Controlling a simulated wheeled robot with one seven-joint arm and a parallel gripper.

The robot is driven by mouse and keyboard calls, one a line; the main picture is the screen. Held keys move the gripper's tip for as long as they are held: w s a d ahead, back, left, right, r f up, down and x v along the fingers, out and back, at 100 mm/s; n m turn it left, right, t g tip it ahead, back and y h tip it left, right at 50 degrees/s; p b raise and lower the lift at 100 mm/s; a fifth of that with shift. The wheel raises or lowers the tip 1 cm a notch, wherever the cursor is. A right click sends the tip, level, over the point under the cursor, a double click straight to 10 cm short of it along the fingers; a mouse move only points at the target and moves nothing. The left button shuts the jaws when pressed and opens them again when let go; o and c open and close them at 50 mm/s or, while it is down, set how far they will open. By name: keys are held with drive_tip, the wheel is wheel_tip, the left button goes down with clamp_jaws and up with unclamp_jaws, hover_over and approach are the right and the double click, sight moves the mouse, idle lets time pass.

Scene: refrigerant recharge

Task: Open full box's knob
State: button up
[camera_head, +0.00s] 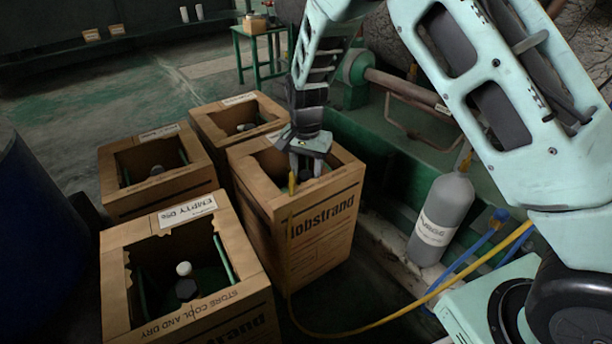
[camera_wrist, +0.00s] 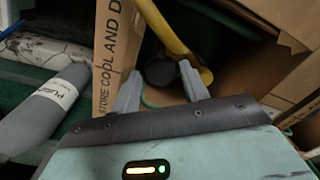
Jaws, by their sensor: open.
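My gripper (camera_head: 307,168) points down into the open top of a brown cardboard box (camera_head: 312,235) with "lobstrand" legible on its side. Its fill label is hidden, so I cannot confirm that it is the full box. In the wrist view the two grey fingers of my gripper (camera_wrist: 159,78) are apart. A dark round part (camera_wrist: 158,72), possibly the knob, shows between and beyond the fingertips; contact is unclear. A yellow hose (camera_wrist: 165,28) runs down close beside it. In the head view the knob is hidden by the gripper and box wall.
A box labelled "EMPTY 0%" (camera_head: 187,211) stands front left, with two more open boxes (camera_head: 160,200) (camera_head: 207,124) behind. A grey "PURGE" cylinder (camera_head: 441,218) stands right. The yellow hose (camera_head: 375,328) loops over the box edge and across the floor.

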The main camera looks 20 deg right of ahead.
drive_tip(key=shift+f, duration=0.35)
drive_tip(key=shift+c, duration=0.4)
drive_tip(key=c, duration=0.6)
drive_tip(key=shift+c, duration=0.2)
